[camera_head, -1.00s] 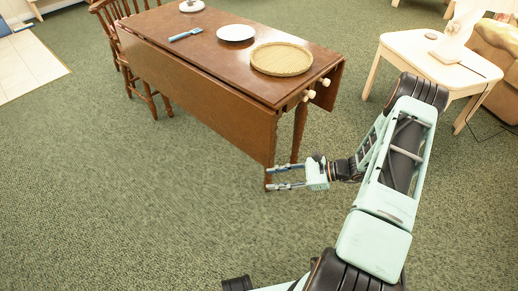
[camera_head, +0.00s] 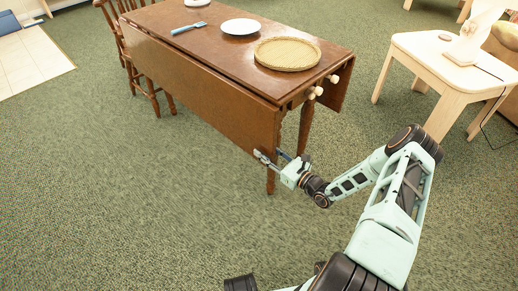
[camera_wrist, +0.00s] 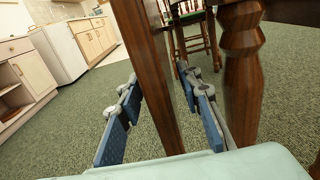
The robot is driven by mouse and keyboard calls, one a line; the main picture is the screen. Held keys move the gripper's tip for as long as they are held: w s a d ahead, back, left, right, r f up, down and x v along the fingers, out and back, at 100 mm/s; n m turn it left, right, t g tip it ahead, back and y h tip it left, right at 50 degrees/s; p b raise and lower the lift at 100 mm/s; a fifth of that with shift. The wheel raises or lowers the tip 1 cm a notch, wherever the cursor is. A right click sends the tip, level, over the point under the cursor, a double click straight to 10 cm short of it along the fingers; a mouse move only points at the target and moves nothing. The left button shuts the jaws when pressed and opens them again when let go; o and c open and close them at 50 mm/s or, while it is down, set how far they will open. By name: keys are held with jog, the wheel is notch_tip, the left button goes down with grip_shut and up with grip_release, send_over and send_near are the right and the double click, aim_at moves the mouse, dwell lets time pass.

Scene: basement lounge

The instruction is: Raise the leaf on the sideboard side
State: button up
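The brown drop-leaf table (camera_head: 190,37) has its near long leaf (camera_head: 200,88) hanging straight down. Another leaf (camera_head: 338,92) hangs on the far right side. My gripper (camera_head: 269,156) is at the lower right corner of the near leaf. In the wrist view the near leaf (camera_wrist: 152,75) shows edge-on between my two fingers, with my gripper (camera_wrist: 165,100) open around it. The left finger is close to the leaf or touching it; I cannot tell which. A gap shows on the right finger's side. Two pale knobs (camera_head: 314,92) stick out under the tabletop's end.
A woven tray (camera_head: 287,54), a white plate (camera_head: 240,27) and a blue brush-like item (camera_head: 188,28) lie on the tabletop. A turned table leg (camera_wrist: 241,70) stands just right of my fingers. A pale side table (camera_head: 440,55) stands right. Cabinets (camera_wrist: 32,72) are far left. Carpet left of the leaf is clear.

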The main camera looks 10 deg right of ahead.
aim_at(259, 147)
jog(key=shift+x, duration=1.7)
grip_shut()
